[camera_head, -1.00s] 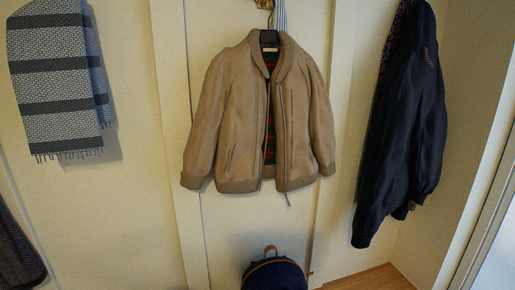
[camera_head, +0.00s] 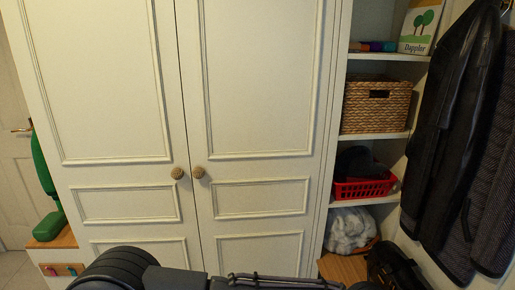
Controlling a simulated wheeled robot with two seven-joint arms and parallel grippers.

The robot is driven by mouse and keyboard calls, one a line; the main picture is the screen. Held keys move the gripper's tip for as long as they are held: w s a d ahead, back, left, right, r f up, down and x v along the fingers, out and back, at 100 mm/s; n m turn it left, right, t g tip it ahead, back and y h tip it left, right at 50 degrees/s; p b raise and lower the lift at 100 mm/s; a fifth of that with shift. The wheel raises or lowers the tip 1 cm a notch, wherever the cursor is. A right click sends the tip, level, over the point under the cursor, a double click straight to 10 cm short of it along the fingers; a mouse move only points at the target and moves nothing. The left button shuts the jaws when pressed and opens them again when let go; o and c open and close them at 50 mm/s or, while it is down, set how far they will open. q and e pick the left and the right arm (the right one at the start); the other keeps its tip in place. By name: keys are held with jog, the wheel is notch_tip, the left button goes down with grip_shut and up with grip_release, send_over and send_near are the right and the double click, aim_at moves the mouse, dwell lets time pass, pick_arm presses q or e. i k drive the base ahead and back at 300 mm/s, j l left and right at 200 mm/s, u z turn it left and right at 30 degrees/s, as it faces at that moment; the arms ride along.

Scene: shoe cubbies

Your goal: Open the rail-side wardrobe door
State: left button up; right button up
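A cream wardrobe with two panelled doors fills the middle of the view. The left door (camera_head: 95,90) and the right door (camera_head: 262,90) are both shut, with a narrow dark seam between them. The left door has a round woven-looking knob (camera_head: 177,173) close to the seam. The right door has a matching knob (camera_head: 198,172) just across the seam. Hanging coats and open shelves are on the right door's side. Dark parts of my own arm cross the bottom edge, in front of the doors' lower panels. No gripper fingers show.
Open shelves right of the doors hold a wicker basket (camera_head: 376,105), a red plastic basket (camera_head: 363,189) and a carton (camera_head: 419,30). Dark coats (camera_head: 447,120) hang at far right. A black bag (camera_head: 392,266) sits low. A green upright object (camera_head: 46,190) stands left on a wooden-topped unit.

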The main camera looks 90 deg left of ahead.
aim_at(255, 74)
jog(key=u, duration=2.65)
jog(key=j+u, duration=0.1)
jog(key=u, duration=0.3)
jog(key=i+j+u, duration=0.15)
jog(key=u, duration=0.2)
jog(key=i+j+u, duration=0.15)
jog(key=u, duration=0.2)
jog(key=i+j+u, duration=0.2)
jog(key=u, duration=0.15)
